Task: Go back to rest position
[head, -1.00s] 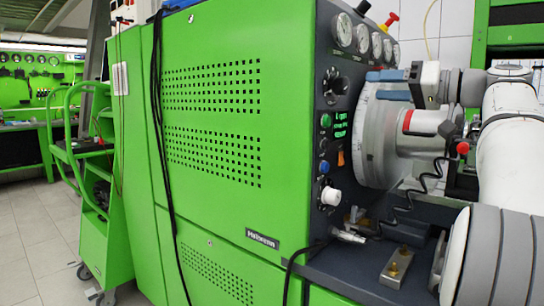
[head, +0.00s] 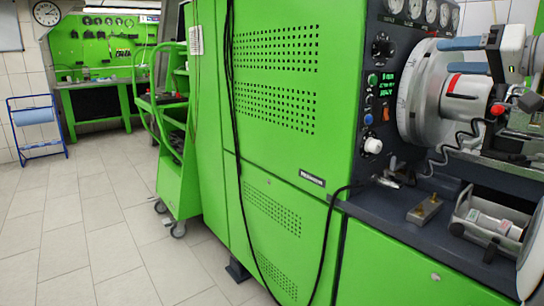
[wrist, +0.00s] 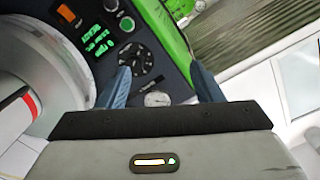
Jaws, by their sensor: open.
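My gripper (head: 442,56) is at the right of the head view, in front of the upper part of the round silver drum of the test bench. Its two blue fingers are apart with nothing between them. In the wrist view my gripper (wrist: 163,76) also shows open and empty, with the control panel's black dial (wrist: 138,62) beyond the fingers. I cannot tell the exact gap between the fingers and the panel.
The green test bench (head: 285,205) fills the middle, with gauges (head: 417,10) and a white knob (head: 373,146) on its panel. A black cable (head: 233,130) hangs down its front. A green trolley (head: 182,180) stands left. The tiled floor (head: 75,235) is open there.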

